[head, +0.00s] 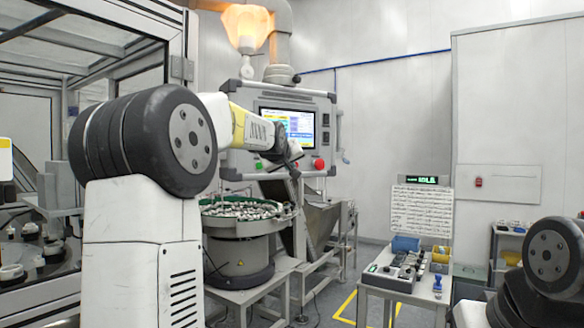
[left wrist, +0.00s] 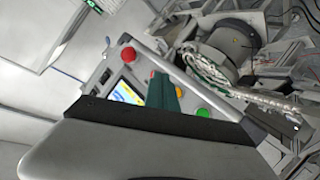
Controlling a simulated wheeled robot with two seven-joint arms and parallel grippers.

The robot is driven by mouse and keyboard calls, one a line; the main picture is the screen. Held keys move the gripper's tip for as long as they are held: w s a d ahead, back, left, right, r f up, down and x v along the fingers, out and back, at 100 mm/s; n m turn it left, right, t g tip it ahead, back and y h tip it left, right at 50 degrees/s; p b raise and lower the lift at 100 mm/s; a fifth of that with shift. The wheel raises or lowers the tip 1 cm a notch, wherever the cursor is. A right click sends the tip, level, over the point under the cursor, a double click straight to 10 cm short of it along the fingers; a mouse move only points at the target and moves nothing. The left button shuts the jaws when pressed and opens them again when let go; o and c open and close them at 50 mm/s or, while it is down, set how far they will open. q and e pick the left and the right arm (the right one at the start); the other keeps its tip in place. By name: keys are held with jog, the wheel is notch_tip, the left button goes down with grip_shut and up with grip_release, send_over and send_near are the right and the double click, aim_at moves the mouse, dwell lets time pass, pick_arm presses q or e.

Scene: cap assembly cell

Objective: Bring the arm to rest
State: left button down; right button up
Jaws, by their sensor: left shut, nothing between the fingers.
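My left arm reaches in from the left in the head view. My left gripper (head: 291,164) is small and dark there, in front of the lower part of the control panel (head: 240,135). In the left wrist view my left gripper (left wrist: 165,92) is shut and empty, with the panel behind it. Its gap from the panel cannot be told. The panel has a lit screen (head: 287,125), a green button (head: 258,165) and a red button (head: 319,164). Part of my right arm shows at the lower right of the head view; its gripper is out of view.
A bowl feeder (head: 238,250) full of small parts stands below my left arm, beside a metal chute (head: 318,215). A glazed machine enclosure (head: 85,45) is at far left. The floor between feeder and cart looks open.

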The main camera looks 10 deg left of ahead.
pick_arm(q)
jog(key=s+d+f+m+g, duration=0.2)
jog(key=s+f, duration=0.6)
jog(key=s, duration=0.5)
jog(key=s+d+f+m+g+h, duration=0.1)
jog(key=s+d+f+m+g, duration=0.1)
jog(key=s+f, duration=0.7)
jog(key=s+d+f+m+g+h, duration=0.1)
jog(key=s+f+g, duration=0.3)
jog(key=s+f, duration=0.5)
jog(key=s+d+m, duration=0.1)
jog(key=s, duration=0.9)
jog(key=shift+d, duration=0.25)
jog(key=shift+s, duration=0.1)
